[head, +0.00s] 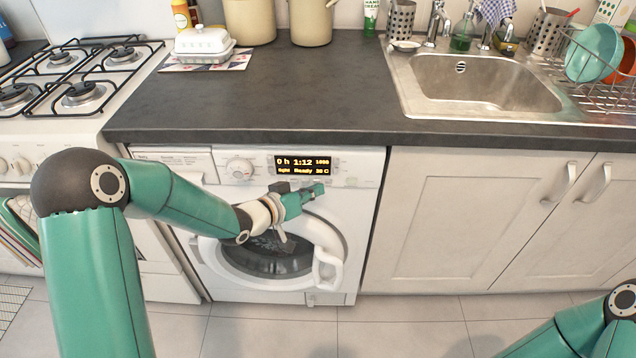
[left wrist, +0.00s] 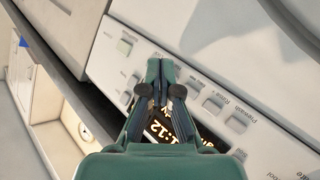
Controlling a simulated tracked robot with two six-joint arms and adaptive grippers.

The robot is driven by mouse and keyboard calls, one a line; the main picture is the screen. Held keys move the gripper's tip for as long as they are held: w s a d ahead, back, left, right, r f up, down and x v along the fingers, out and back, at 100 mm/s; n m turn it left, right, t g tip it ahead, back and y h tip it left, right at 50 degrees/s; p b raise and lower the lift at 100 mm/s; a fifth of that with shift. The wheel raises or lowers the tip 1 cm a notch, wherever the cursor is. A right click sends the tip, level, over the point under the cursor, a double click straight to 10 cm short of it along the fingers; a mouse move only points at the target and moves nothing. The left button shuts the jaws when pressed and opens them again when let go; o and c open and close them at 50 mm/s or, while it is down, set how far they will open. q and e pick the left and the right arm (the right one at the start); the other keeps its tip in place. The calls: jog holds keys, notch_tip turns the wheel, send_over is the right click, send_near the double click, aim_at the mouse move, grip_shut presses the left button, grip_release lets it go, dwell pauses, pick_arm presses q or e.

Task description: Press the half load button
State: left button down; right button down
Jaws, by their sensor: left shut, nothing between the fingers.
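The washing machine (head: 362,215) stands under the counter, with a knob (head: 239,169) and a lit display (head: 303,165) reading 1:12 on its panel. My left gripper (head: 319,188) is shut and empty, its tips at the panel just below and right of the display. In the left wrist view, the shut fingers (left wrist: 161,68) cover part of the button row. I cannot read which button is the half load one, or tell whether the tips touch the panel.
The dark countertop (head: 290,100) overhangs the panel closely. The round door (head: 268,255) with its white handle (head: 327,270) is below the gripper. A cupboard (head: 450,220) is to the right and a gas stove (head: 75,75) to the left. My right arm shows at lower right.

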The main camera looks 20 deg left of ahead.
pick_arm(q)
jog(key=shift+w, duration=0.15)
dwell(0.4)
jog(key=shift+s+d+b, duration=0.15)
jog(key=shift+s+b, duration=0.2)
jog(key=shift+s, duration=0.2)
jog(key=s+d+b, duration=0.1)
jog(key=s+b, duration=0.1)
jog(key=s, duration=0.3)
jog(key=shift+s+d+b, duration=0.3)
jog(key=shift+s+b, duration=0.05)
jog(key=shift+s, duration=0.05)
dwell(0.3)
